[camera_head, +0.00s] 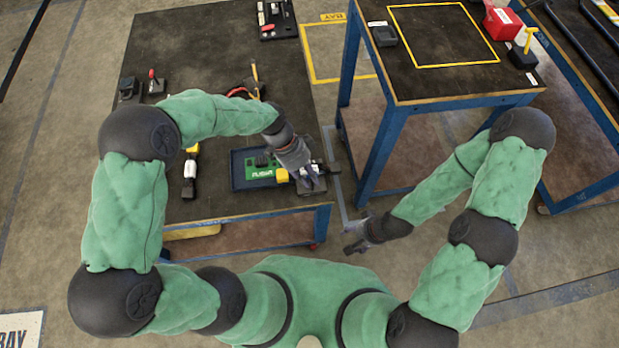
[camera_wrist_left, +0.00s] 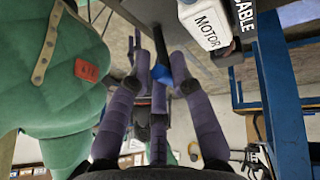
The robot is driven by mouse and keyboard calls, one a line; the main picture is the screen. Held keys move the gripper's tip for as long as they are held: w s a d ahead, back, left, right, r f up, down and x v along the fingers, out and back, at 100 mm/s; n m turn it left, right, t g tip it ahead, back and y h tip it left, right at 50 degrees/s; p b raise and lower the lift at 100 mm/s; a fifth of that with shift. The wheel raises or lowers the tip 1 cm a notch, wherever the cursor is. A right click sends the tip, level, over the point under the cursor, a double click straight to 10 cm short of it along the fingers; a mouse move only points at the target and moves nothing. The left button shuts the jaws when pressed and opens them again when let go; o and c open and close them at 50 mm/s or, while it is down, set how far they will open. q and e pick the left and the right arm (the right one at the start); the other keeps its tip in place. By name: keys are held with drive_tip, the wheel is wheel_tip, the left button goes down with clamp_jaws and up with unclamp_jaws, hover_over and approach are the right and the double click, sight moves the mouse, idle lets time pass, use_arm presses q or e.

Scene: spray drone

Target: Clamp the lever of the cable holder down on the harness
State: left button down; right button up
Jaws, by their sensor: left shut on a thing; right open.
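A white block marked MOTOR (camera_wrist_left: 208,25) and a black label reading CABLE (camera_wrist_left: 242,16) are beside the fingers. The harness cannot be told clearly. My right gripper (camera_head: 357,236) is open and empty, off the table.
Orange and black tools (camera_head: 254,82) lie farther back. A red-knobbed device (camera_head: 153,84) stands at left. A blue-framed table (camera_head: 440,40) stands at right, with floor between the tables.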

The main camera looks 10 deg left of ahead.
use_arm(q)
drive_tip(key=shift+w+a+f+g+h, duration=0.15)
drive_tip(key=shift+w+g+h, duration=0.1)
drive_tip(key=shift+w+g, duration=0.25)
drive_tip(key=shift+w+a+f+g+h, duration=0.1)
drive_tip(key=shift+w+g+h, duration=0.2)
drive_tip(key=shift+g, duration=0.4)
drive_tip(key=c, duration=1)
unclamp_jaws()
drive_tip(key=shift+d, duration=0.1)
drive_tip(key=shift+c, duration=0.2)
drive_tip(key=shift+v, duration=4)
